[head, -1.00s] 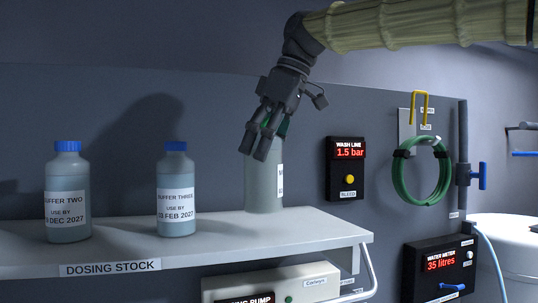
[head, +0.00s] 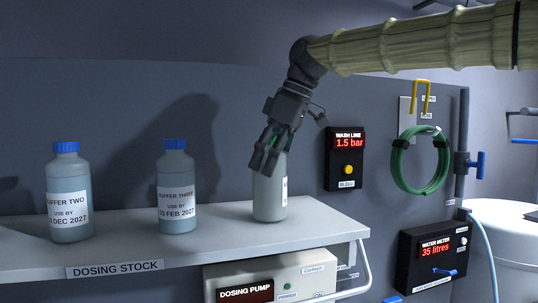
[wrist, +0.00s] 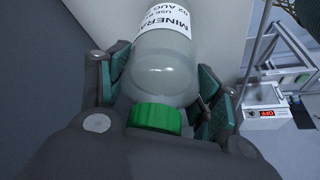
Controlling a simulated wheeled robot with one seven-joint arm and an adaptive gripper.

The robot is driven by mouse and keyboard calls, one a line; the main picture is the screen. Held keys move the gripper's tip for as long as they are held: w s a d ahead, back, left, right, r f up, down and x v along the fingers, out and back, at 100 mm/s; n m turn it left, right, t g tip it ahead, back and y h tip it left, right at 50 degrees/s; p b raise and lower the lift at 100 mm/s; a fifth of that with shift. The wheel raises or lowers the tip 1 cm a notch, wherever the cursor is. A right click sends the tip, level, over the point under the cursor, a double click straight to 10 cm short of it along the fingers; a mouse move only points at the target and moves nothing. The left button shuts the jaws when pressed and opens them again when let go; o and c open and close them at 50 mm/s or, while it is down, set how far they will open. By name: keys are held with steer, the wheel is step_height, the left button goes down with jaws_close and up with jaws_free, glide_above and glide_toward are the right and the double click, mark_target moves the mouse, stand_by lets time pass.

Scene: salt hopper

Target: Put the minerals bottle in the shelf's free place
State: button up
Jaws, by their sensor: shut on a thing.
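The minerals bottle (head: 270,196) is pale grey and stands upright on or just above the right part of the shelf (head: 320,224), to the right of the other bottles; I cannot tell whether its base touches. My gripper (head: 267,160) comes from above and is shut on its upper part. In the wrist view the bottle (wrist: 165,68) sits between both finger pads, with its green cap (wrist: 154,119) near the palm and its label partly cut off. In the head view its label is mostly turned away to the right.
Bottles Buffer Two (head: 70,195) and Buffer Three (head: 176,190) stand on the shelf to the left. A wash line panel (head: 346,158) and green hose (head: 398,160) are on the wall at right. A dosing pump (head: 270,278) is below the shelf. Shelf room is clear between Buffer Three and the held bottle.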

steer(key=shift+f, duration=0.2)
steer(key=o, duration=1.4)
steer(key=b+v, duration=0.3)
steer(key=v, duration=0.9)
steer(key=shift+s+a+r, duration=0.1)
